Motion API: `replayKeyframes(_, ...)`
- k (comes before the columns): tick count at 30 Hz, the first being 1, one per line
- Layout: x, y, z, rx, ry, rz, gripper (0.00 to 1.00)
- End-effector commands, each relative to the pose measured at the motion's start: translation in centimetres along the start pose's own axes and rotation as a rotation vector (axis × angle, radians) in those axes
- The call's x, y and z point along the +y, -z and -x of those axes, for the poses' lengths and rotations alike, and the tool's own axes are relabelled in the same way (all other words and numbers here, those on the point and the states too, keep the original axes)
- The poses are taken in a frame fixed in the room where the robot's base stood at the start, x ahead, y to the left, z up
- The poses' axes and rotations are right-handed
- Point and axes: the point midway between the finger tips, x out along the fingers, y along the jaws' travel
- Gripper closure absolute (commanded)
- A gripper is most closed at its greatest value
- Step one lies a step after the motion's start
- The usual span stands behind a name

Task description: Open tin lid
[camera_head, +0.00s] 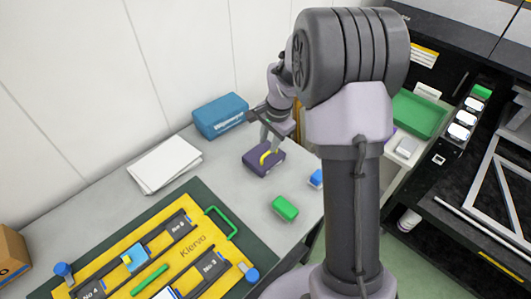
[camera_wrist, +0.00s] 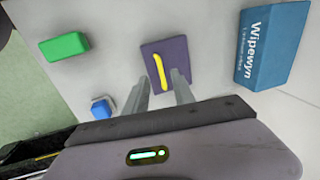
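The tin is a dark purple box (camera_head: 254,166) with a yellow bar handle (camera_head: 266,158) on its lid, standing on the grey table. In the wrist view the tin (camera_wrist: 178,49) lies ahead of the fingers, with the yellow handle (camera_wrist: 159,72) between them in the picture. The lid looks closed. My gripper (camera_head: 273,145) points down at the tin from above. In the wrist view its fingers (camera_wrist: 160,77) are apart and hold nothing. I cannot tell whether the fingertips are level with the handle or still above it.
A blue Wipewyn box (camera_head: 220,116) stands behind the tin, left of my arm. A green block (camera_head: 285,208) and small blue item (camera_head: 316,178) lie in front. White sheets (camera_head: 165,165) and a yellow board (camera_head: 190,254) are left. A green tray (camera_head: 418,115) is right.

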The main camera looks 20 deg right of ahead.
Motion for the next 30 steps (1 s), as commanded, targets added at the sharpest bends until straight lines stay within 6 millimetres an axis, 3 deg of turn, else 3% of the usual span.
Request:
replayKeyframes(1, 0.1, -0.1, -1.7, -0.002, -0.002, 0.001, 0.69)
replayKeyframes(6, 0.1, -0.1, -4.6, -0.001, -0.001, 0.000, 0.69)
replayKeyframes(18, 0.0, 0.0, -5.5, 0.000, 0.000, 0.001, 0.69)
replayKeyframes(23, 0.0, 0.0, -5.4, 0.000, 0.000, 0.001, 0.99)
replayKeyframes(30, 0.0, 0.0, -5.4, 0.000, 0.000, 0.001, 1.00)
